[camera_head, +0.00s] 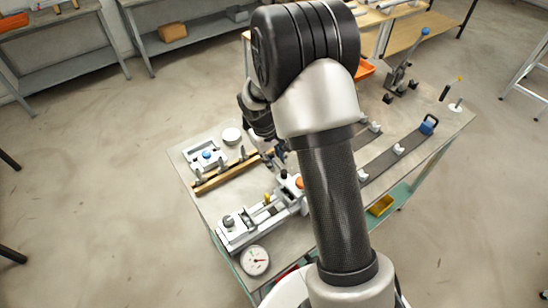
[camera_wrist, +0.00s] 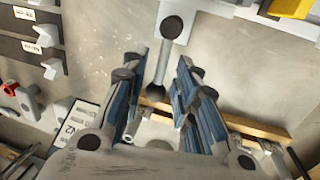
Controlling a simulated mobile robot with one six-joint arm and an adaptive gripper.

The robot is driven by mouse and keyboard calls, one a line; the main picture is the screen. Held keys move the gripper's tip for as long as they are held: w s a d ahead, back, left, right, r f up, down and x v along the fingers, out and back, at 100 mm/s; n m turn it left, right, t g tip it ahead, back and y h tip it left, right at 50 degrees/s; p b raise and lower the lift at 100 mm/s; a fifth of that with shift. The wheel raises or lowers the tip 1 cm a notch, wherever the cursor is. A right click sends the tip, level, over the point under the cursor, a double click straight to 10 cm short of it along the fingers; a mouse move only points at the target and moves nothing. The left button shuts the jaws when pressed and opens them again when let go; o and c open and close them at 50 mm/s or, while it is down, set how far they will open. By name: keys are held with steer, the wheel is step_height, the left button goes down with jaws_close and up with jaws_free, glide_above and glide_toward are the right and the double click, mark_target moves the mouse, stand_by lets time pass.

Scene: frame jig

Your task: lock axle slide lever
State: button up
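In the wrist view a grey lever (camera_wrist: 161,65) runs from a dark round pivot on a white block (camera_wrist: 172,8) down to a black ball knob (camera_wrist: 158,91). My gripper (camera_wrist: 160,72) is open, with its blue-padded fingers on either side of the lever. The lever lies between them with gaps on both sides, and neither finger clearly touches it. In the head view a white slide fixture (camera_head: 247,228) stands on the grey bench. My arm hides most of the gripper and the lever there.
A wooden strip (camera_head: 222,178) lies beside a small white fixture with a blue knob (camera_head: 206,154). A dial gauge (camera_head: 255,261) stands at the bench's near corner. Dark rails with white clamps (camera_head: 398,149) and a blue-handled part (camera_head: 429,125) lie to the right.

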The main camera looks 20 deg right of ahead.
jaws_close()
stand_by(0.6)
steer(key=s+d+m+g+y, duration=0.1)
steer(key=d+m, duration=0.5)
steer(key=m, duration=1.1)
steer(key=shift+s+m+g+y, duration=0.4)
steer(key=shift+s+g, duration=0.4)
steer(key=shift+s, duration=0.4)
steer(key=shift+o, duration=0.6)
jaws_free()
